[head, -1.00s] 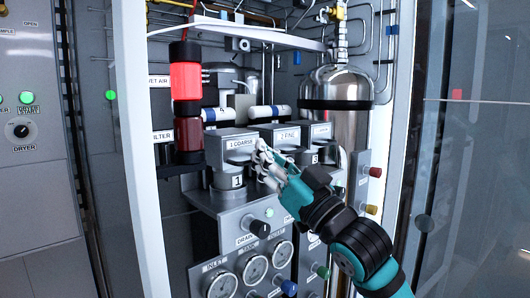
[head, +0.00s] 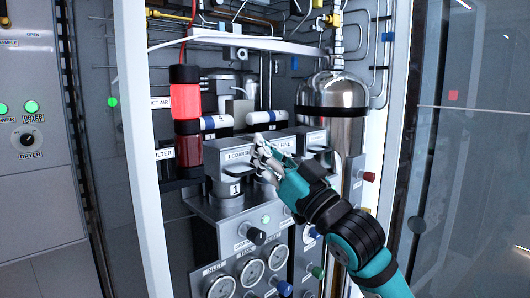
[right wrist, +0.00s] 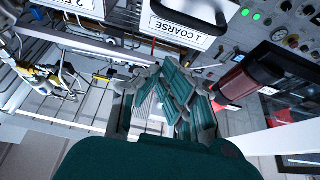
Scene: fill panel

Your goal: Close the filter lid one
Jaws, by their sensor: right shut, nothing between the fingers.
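Filter lid one (head: 222,152) is a grey block labelled "1 COARSE". It sits over the canister marked 1 (head: 234,188) in the open cabinet. Its label also shows in the right wrist view (right wrist: 177,33), upside down beside a black handle (right wrist: 190,22). My right gripper (head: 259,150) is shut and empty at the right end of lid one, covering part of its label. In the right wrist view the fingers (right wrist: 165,88) are together, below the label. I cannot tell whether they touch the lid or whether it is fully down. My left gripper is out of view.
Other grey lids (head: 312,140) stand close on the right, partly behind my gripper. A red-lit cylinder (head: 185,103) stands at the left of lid one. A steel tank (head: 334,93) is at the right. Gauges (head: 250,271) and coloured knobs sit below.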

